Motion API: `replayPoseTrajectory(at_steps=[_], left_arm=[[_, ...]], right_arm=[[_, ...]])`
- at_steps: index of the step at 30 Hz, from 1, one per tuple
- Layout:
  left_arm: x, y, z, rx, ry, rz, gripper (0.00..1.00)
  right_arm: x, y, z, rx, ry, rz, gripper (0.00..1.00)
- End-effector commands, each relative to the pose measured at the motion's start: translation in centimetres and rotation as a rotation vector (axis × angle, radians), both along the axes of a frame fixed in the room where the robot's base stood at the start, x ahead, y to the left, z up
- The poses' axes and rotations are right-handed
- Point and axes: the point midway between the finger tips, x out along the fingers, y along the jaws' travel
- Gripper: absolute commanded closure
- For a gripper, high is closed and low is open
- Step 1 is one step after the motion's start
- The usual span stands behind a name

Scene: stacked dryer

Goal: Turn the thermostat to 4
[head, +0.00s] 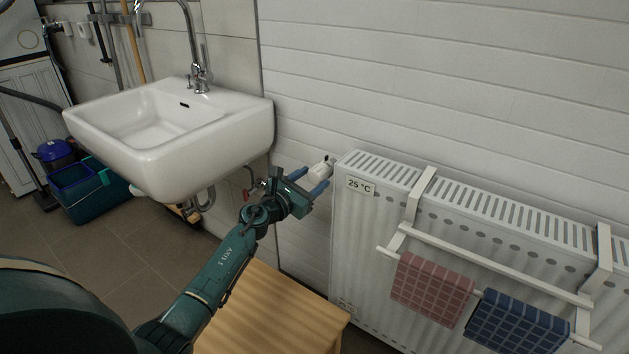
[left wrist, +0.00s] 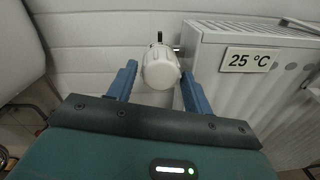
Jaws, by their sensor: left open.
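The thermostat is a white knob (head: 320,170) on the valve at the radiator's upper left corner. It also shows in the left wrist view (left wrist: 160,70), between and beyond the blue fingers. No numbers can be read on it. My left gripper (head: 310,180) is open, with one finger on each side of the knob; in the left wrist view (left wrist: 158,88) a gap shows on the left side, and I cannot tell whether either finger touches it. The white radiator (head: 355,240) carries a plate reading 25 °C (head: 360,186). My right gripper is not in view.
A white sink (head: 180,140) hangs on the wall left of the gripper. A wooden stool or table (head: 270,310) stands below the arm. A towel rail (head: 490,262) with a red towel (head: 430,288) and a blue towel (head: 518,325) hangs on the radiator.

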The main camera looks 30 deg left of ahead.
Motion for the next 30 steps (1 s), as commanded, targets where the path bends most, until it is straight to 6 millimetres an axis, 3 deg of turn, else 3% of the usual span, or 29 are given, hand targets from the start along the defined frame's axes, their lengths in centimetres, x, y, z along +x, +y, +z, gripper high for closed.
replayPoseTrajectory(at_steps=[6,15,26,30], left_arm=[[1.5,-0.3,-0.1,-0.002,0.001,-0.001,0.49],[1.7,-0.3,0.0,-0.002,0.001,-0.001,0.5],[1.6,-0.3,0.0,-0.002,0.001,-0.001,0.8],[1.6,-0.3,0.0,-0.005,0.001,-0.001,0.81]], right_arm=[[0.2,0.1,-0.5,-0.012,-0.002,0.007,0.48],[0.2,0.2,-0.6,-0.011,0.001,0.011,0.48],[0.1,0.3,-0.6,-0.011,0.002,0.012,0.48],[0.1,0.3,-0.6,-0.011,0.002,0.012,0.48]])
